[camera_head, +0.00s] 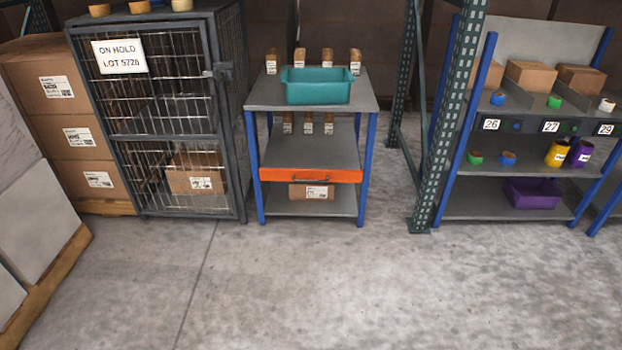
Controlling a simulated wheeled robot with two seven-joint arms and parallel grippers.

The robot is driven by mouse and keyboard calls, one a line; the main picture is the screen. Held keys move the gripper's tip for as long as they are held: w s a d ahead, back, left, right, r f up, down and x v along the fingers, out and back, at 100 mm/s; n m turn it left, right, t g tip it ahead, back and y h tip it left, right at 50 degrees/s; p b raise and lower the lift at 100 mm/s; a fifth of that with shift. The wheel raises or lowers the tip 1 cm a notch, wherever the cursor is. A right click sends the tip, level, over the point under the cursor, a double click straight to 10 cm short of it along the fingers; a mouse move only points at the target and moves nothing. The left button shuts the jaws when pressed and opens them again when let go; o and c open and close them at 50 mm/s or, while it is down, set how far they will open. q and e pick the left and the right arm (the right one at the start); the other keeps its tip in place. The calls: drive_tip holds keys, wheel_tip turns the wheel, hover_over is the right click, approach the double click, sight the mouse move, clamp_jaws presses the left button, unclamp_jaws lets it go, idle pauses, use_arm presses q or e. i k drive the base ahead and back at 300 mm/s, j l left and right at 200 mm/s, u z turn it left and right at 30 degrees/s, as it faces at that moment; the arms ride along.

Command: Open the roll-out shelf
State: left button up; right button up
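The roll-out shelf (275,175) shows an orange front with a dark bar handle at its middle. It sits in a small rack with blue posts and grey shelves, in the middle of the head view. Its front looks about level with the rack's front posts. A small labelled carton (312,191) is on the shelf below it. A teal bin (318,86) and several small brown packets stand on the rack's top, with more packets on the level under the top. Neither of my grippers is in view.
A wire cage (158,80) with an "ON HOLD" sign stands left of the rack. A green upright (450,120) and a blue-post shelving unit (520,170) stand to the right. Wrapped goods on a pallet (50,270) are at the left. The concrete floor in front is clear.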

sight(297, 157)
drive_tip(key=i+j+z, duration=0.1)
drive_tip(key=i, duration=0.4)
drive_tip(key=i+j+z, duration=0.1)
drive_tip(key=i, duration=0.4)
drive_tip(key=i+j+z, duration=0.1)
drive_tip(key=i, duration=0.45)
drive_tip(key=i+j+z, duration=0.15)
drive_tip(key=i+j, duration=0.15)
drive_tip(key=i, duration=0.15)
drive_tip(key=i+j+z, duration=0.1)
drive_tip(key=i+j, duration=0.15)
drive_tip(key=i, duration=0.25)
